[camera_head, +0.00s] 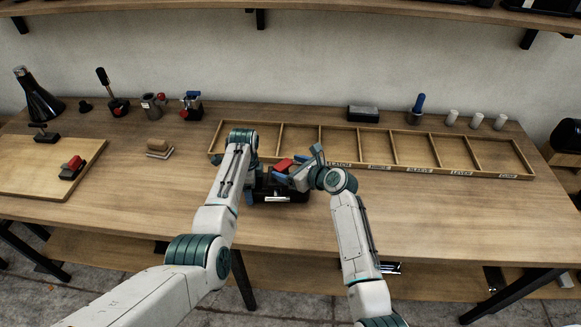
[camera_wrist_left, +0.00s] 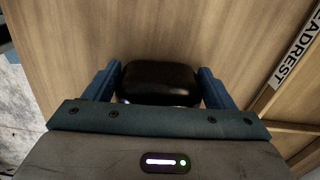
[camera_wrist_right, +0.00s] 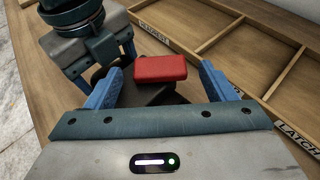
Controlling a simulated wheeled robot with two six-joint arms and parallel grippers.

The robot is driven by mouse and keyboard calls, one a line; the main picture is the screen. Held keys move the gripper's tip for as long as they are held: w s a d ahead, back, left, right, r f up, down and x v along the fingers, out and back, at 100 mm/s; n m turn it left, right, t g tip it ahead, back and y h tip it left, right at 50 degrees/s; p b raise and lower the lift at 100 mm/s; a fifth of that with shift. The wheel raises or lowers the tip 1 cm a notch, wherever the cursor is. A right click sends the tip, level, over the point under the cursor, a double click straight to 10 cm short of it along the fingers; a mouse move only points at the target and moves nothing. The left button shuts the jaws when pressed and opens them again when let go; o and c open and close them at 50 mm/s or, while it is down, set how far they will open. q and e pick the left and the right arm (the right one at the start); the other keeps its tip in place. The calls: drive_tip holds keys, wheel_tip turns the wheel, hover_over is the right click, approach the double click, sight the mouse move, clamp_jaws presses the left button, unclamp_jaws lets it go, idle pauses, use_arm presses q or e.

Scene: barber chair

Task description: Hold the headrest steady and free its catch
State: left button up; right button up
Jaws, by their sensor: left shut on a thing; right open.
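The headrest (camera_wrist_left: 158,80), a dark rounded block, is between the fingers of my left gripper (camera_wrist_left: 158,92), which is shut on it from its left side. In the head view the dark headrest (camera_head: 283,196) is at the table's front middle, partly hidden by my arms. A red block (camera_wrist_right: 160,68), seemingly the catch, sits on top of the dark body. It also shows in the head view (camera_head: 284,165). My right gripper (camera_wrist_right: 158,85) is open, its fingers to either side of the red block and apart from it. Whether they touch the dark body is unclear.
A long wooden tray (camera_head: 445,172) with labelled compartments lies just behind; the compartments look empty. A wooden board (camera_head: 40,165) with a red-and-black part (camera_head: 72,167) is at the left. Bottles and tools stand along the back. The table's front right is clear.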

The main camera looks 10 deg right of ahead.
sight(282, 162)
drive_tip(key=c, duration=1)
drive_tip(key=shift+w, duration=0.1)
drive_tip(key=n+g+y, duration=0.1)
drive_tip(key=w+n+g+y, duration=0.1)
drive_tip(key=n+g, duration=0.1)
drive_tip(key=n+g+y, duration=0.1)
drive_tip(key=shift+w+d+n+g, duration=0.1)
drive_tip(key=shift+w+n+g, duration=0.2)
drive_tip(key=shift+n, duration=0.1)
drive_tip(key=shift+w+a+n+g+y, duration=0.1)
drive_tip(key=shift+w+n+g+y, duration=0.15)
drive_tip(key=shift+n+g, duration=0.45)
drive_tip(key=shift+w+a+n+g+y, duration=0.15)
drive_tip(key=shift+n+g+y, duration=0.15)
drive_tip(key=shift+n+g, duration=0.4)
drive_tip(key=shift+w+d+n+g+y, duration=0.1)
drive_tip(key=shift+w+n+g+y, duration=0.15)
drive_tip(key=shift+n+g, duration=0.45)
drive_tip(key=shift+f, duration=0.1)
drive_tip(key=o, duration=1)
drive_tip(key=shift+a, duration=0.1)
